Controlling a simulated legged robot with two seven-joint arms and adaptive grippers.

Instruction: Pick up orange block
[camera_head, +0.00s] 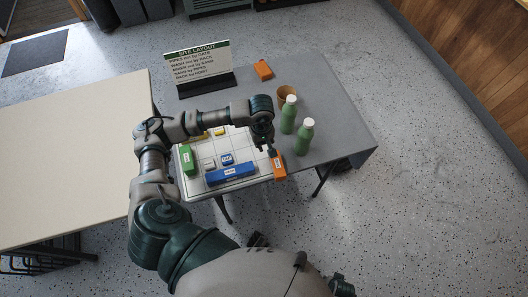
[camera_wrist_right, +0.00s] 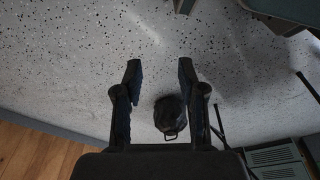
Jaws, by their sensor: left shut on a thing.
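An orange block (camera_head: 279,169) with a white label is at the right edge of the white board, on the grey table. My left gripper (camera_head: 272,153) is shut on the upper end of this block. Whether the block is lifted or still touching the surface I cannot tell. A second orange block (camera_head: 263,70) lies at the back of the table, apart from the gripper. In the right wrist view my right gripper (camera_wrist_right: 160,70) is open and empty, with the floor beyond it.
The white board (camera_head: 203,149) carries a green block (camera_head: 187,160), a blue block (camera_head: 231,173) and smaller blocks. Two green bottles (camera_head: 304,137) and a brown pot (camera_head: 286,94) stand close right of my left gripper. A sign (camera_head: 198,63) stands behind. The table's right part is clear.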

